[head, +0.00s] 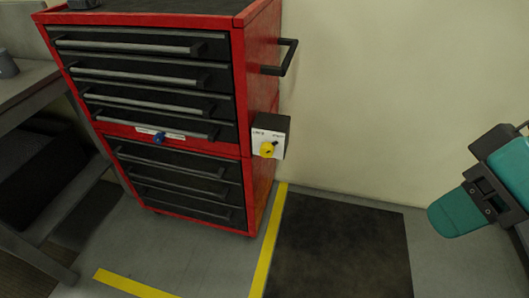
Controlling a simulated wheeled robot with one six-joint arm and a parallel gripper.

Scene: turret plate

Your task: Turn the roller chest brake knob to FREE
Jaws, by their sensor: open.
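The red roller chest (262,95) stands left of centre with black drawers. A grey-black box with a white face (262,136) is fixed to its right side and carries a yellow knob (266,150). A dark mark on this knob points to the upper right. The small words on the face are too blurred to read surely. A blue knob (159,138) sits on a pale label strip on the chest's front. My gripper (462,211), teal and dark grey, is at the right edge and partly cut off. It is open, empty and well apart from both knobs.
A black handle (288,57) juts from the chest's right side above the box. A grey workbench (22,82) stands at the left. A dark mat (340,245) and yellow floor lines (268,245) lie in front of the pale wall. The space between box and gripper looks clear.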

